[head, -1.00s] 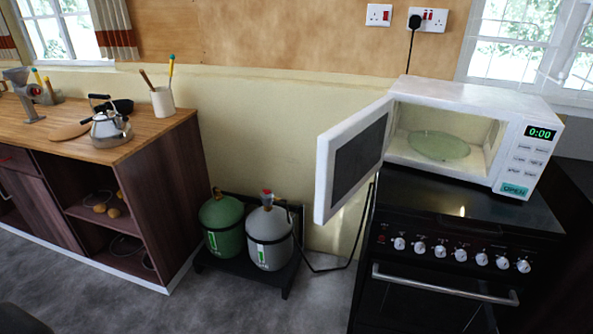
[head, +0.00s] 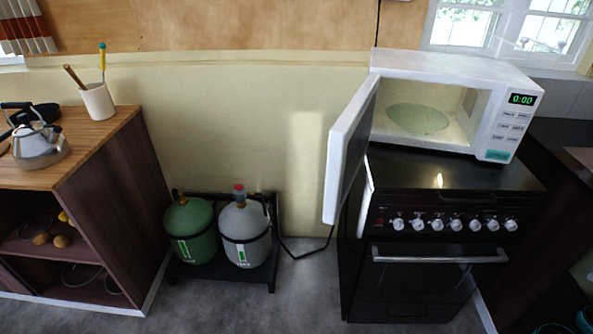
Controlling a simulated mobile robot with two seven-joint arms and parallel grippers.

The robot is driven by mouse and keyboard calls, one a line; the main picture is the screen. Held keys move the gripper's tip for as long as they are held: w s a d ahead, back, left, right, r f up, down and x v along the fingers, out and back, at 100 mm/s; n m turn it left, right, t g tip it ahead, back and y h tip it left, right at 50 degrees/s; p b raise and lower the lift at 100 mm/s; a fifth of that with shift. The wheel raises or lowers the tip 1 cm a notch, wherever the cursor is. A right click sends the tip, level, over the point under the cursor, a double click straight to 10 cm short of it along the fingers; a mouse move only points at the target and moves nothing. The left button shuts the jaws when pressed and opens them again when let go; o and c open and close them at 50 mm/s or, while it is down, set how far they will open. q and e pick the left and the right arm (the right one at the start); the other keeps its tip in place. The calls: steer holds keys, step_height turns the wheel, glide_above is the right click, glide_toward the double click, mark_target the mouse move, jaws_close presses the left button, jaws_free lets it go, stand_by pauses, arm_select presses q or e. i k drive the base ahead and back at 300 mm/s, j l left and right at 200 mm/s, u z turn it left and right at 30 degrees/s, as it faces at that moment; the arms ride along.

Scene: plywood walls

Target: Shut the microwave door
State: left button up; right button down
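The white microwave (head: 455,72) stands on top of the black stove at the right of the head view. Its door (head: 347,150) is hinged on the left side and stands wide open, swung out toward me past the stove's left edge. The lit cavity shows a round glass plate (head: 418,118) and looks otherwise empty. The display on the right panel reads 0:00. Neither of my grippers is in the head view.
The black stove (head: 430,190) has a row of knobs and an oven handle. Green (head: 190,228) and grey (head: 245,234) gas cylinders stand on a low rack to its left. A wooden cabinet (head: 110,165) with a kettle (head: 40,146) is at far left. Grey floor shows in front.

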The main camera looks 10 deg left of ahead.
mark_target(350, 138)
steer(key=i+j, duration=0.1)
steer(key=j, duration=0.3)
steer(key=i+j, duration=0.1)
steer(key=j, duration=0.35)
steer(key=i+j, duration=0.1)
steer(key=j, duration=0.3)
steer(key=i+j, duration=0.1)
steer(key=j, duration=0.3)
